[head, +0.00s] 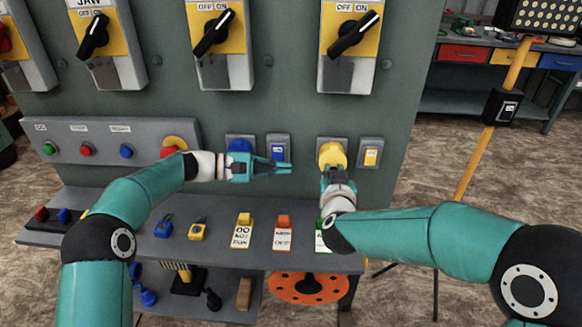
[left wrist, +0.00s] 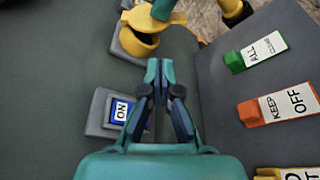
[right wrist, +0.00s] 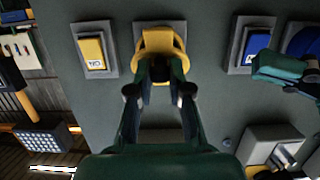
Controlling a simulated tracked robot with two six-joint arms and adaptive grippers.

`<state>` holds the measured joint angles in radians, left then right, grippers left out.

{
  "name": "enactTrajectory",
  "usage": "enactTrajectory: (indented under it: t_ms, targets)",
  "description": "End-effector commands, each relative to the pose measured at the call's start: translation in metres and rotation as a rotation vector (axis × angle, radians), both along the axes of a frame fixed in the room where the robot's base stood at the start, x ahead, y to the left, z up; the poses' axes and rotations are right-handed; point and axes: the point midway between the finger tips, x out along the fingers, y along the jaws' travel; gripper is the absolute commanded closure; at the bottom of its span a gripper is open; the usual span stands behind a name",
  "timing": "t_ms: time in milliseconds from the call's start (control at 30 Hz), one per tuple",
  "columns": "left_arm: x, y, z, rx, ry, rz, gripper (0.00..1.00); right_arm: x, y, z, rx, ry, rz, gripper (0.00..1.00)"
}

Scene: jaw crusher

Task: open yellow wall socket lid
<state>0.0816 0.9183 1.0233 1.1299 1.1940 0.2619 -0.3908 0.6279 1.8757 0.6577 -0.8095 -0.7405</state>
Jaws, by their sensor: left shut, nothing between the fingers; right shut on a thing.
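The yellow wall socket (head: 331,153) sits on a grey plate on the green panel. In the left wrist view the socket body (left wrist: 136,44) shows a dark gap under its yellow lid (left wrist: 172,19), which stands tilted away from the body. My right gripper (head: 326,172) is shut on the lid from below; its fingers cover part of the yellow lid (right wrist: 160,42) in the right wrist view. My left gripper (head: 288,168) is shut and empty, left of the socket in front of the panel; its closed fingertips (left wrist: 160,64) show in the left wrist view.
A yellow switch (head: 371,156) is right of the socket, a blue switch (head: 278,150) left of it, beside my left gripper. A blue socket (head: 240,146) is partly hidden. Rotary switches (head: 349,35) are above. A shelf with several tags (head: 284,232) juts out below.

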Motion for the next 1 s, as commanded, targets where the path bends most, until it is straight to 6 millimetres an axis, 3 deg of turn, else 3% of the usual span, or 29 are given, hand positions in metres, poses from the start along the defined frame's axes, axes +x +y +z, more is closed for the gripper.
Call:
enactTrajectory:
  t_ms: [300,500,1000]
  targets:
    - [0.014,-0.052,-0.01,0.001,0.0,-0.001,1.0,0.002,-0.002,0.005,0.002,-0.011,-0.006,1.0]
    - [0.021,-0.075,-0.015,0.001,0.0,0.001,1.0,0.002,-0.002,0.005,0.002,-0.012,-0.007,1.0]
    - [0.022,-0.082,-0.014,0.001,0.006,0.002,1.0,0.002,-0.002,0.005,0.002,-0.012,-0.007,1.0]
